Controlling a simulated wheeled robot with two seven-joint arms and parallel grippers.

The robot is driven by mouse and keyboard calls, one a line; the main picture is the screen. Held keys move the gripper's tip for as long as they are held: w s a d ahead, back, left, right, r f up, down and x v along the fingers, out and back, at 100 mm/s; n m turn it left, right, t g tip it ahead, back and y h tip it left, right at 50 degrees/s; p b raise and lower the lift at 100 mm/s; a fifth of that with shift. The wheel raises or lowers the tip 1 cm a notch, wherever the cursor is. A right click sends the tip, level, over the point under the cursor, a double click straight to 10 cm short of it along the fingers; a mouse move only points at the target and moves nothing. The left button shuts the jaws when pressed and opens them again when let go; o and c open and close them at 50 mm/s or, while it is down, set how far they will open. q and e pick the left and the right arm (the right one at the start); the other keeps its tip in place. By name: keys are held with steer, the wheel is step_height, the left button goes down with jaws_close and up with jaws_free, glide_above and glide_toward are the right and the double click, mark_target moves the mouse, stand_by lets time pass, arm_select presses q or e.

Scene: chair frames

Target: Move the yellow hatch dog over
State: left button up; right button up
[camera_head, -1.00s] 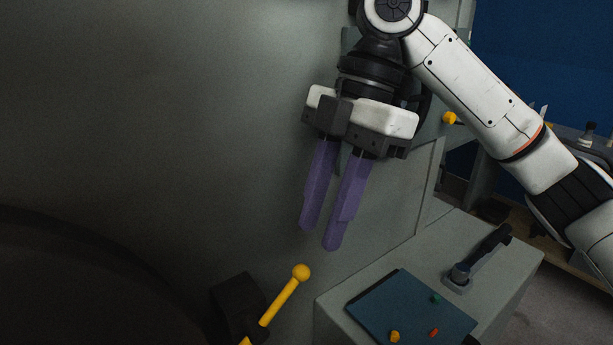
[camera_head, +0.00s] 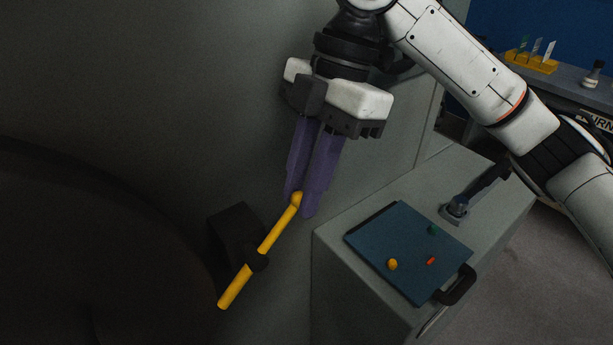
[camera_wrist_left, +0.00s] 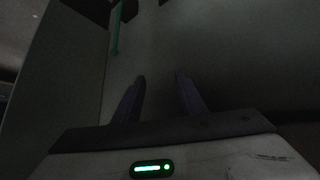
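The yellow hatch dog (camera_head: 279,229) is a slanted yellow bar with a rounded upper end, mounted through a dark bracket (camera_head: 236,232) on the grey wall. My right gripper (camera_head: 299,204) comes down from above, and its purple fingertips are at the bar's upper end, one on either side of it in the picture. I cannot tell whether they press on it. My left gripper (camera_wrist_left: 160,82) shows only in the left wrist view, with its two fingers apart and nothing seen between them.
A grey cabinet (camera_head: 370,305) stands right of the hatch dog, with a blue panel (camera_head: 408,250) and a dark lever (camera_head: 475,195) on top. A large dark round shape (camera_head: 80,240) fills the lower left. A bench with a yellow rack (camera_head: 532,62) is at the far right.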

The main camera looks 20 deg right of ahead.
steer(key=shift+w+d+f+b, duration=0.2)
steer(key=shift+d+f+b, duration=0.15)
steer(key=shift+d+f, duration=0.5)
steer(key=shift+w+d+f, duration=0.15)
steer(key=shift+f, duration=0.3)
jaws_close()
steer(key=shift+r, duration=0.1)
steer(key=shift+o, duration=1.7)
jaws_free()
steer(key=shift+r, duration=0.1)
steer(key=p+v, duration=0.1)
steer(key=v, duration=0.9)
